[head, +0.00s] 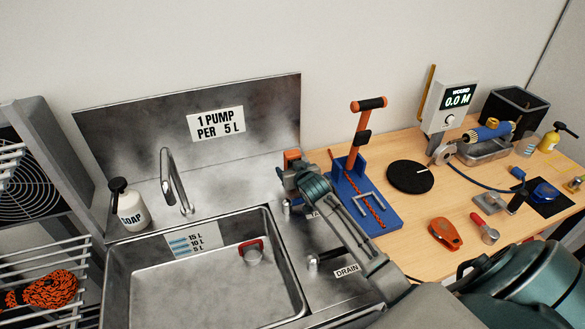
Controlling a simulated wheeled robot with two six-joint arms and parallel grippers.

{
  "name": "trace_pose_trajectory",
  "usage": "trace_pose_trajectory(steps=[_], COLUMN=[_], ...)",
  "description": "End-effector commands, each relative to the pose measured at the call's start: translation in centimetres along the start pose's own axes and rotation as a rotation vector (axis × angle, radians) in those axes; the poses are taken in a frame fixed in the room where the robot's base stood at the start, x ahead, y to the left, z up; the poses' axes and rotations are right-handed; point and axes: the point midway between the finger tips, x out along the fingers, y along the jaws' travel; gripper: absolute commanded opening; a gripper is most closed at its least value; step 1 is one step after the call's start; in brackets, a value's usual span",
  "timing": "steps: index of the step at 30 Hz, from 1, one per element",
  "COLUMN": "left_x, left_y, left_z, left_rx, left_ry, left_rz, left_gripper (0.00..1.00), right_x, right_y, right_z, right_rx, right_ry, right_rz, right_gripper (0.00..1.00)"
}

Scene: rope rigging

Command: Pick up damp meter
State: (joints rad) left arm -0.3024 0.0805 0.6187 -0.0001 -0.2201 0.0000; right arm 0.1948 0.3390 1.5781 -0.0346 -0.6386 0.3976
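My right arm reaches in from the lower right across the counter. Its gripper (293,168) is at the far end, by the sink's back right corner. A small orange and grey block (292,156) shows there; I cannot tell whether it is held or part of the gripper. The fingers are not clear. I cannot surely single out the damp meter. An orange handheld item (446,234) lies on the wooden bench, and a blue device (545,193) lies on a dark mat; both are clear of the gripper. My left gripper is not in view.
The steel sink (120,285) holds a red-handled item (252,251). A soap bottle (129,207) and faucet (176,180) stand behind it. On the wooden bench (412,256) are a blue stand (385,212), black disc (408,178), counter display (456,97) and black bin (513,107).

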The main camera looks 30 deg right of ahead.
Motion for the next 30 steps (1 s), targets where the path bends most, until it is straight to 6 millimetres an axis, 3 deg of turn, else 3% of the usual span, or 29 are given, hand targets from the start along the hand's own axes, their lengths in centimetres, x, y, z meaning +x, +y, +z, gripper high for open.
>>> trace_pose_trajectory(steps=[1, 6, 17, 27, 30], left_x=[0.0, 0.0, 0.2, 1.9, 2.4], left_y=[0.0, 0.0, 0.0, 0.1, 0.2], left_z=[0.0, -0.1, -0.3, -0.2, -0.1], left_rx=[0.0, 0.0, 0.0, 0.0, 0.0], left_ry=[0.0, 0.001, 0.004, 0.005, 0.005], left_rz=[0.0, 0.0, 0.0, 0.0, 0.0], left_gripper=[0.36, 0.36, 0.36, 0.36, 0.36], right_x=[0.0, 0.0, -0.1, -1.3, -2.6], right_y=[0.0, 0.0, 0.0, 0.0, -1.7], right_z=[0.0, 0.0, -0.2, -3.3, -2.6], right_rx=[0.0, 0.0, 0.0, 0.0, 0.003], right_ry=[0.0, 0.0, 0.002, 0.006, 0.001], right_rz=[0.0, 0.0, 0.0, 0.0, -0.004], right_gripper=[0.59, 0.27, 0.27, 0.27, 0.27])
